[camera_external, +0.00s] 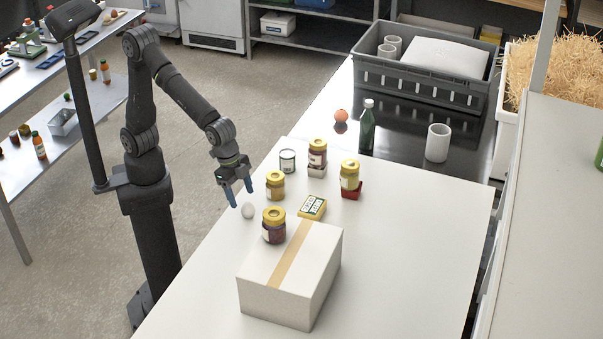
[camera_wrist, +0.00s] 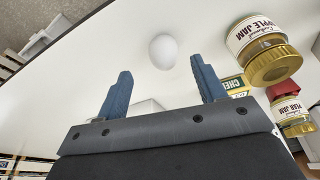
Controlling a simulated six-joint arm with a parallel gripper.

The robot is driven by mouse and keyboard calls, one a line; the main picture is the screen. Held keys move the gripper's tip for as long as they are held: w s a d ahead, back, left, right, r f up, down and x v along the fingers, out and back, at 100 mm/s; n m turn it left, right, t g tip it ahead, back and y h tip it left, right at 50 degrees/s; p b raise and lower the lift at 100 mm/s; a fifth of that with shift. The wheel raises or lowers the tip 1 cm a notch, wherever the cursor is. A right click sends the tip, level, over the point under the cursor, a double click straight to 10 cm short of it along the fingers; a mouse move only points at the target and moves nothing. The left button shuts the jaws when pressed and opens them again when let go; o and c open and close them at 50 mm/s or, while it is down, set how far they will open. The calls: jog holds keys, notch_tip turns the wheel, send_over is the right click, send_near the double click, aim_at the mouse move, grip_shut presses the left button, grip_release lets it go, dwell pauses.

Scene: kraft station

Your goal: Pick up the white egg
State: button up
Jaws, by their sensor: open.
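The white egg (camera_external: 248,211) lies on the white table near its left edge, just left of a jar. In the wrist view the egg (camera_wrist: 163,51) shows beyond the fingertips, between the two finger lines and nearer the right finger. My gripper (camera_external: 238,196) is open and empty, with its blue fingers pointing down. It is above and slightly left of the egg, apart from it. In the wrist view my gripper (camera_wrist: 160,80) has both fingers spread wide with nothing between them.
A dark jar with a yellow lid (camera_external: 274,225) stands close right of the egg. A white box with a tan strip (camera_external: 290,275) is in front. Another yellow-lidded jar (camera_external: 275,184), a small yellow box (camera_external: 312,207) and a tin (camera_external: 287,161) stand behind. The table's left edge is near.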

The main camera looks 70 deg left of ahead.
aim_at(247, 207)
jog(key=shift+w+x, duration=0.15)
jog(key=shift+x, duration=1.3)
jog(key=shift+w+x, duration=0.15)
jog(key=shift+x, duration=1.25)
jog(key=shift+a, duration=0.1)
jog(key=c, duration=0.8)
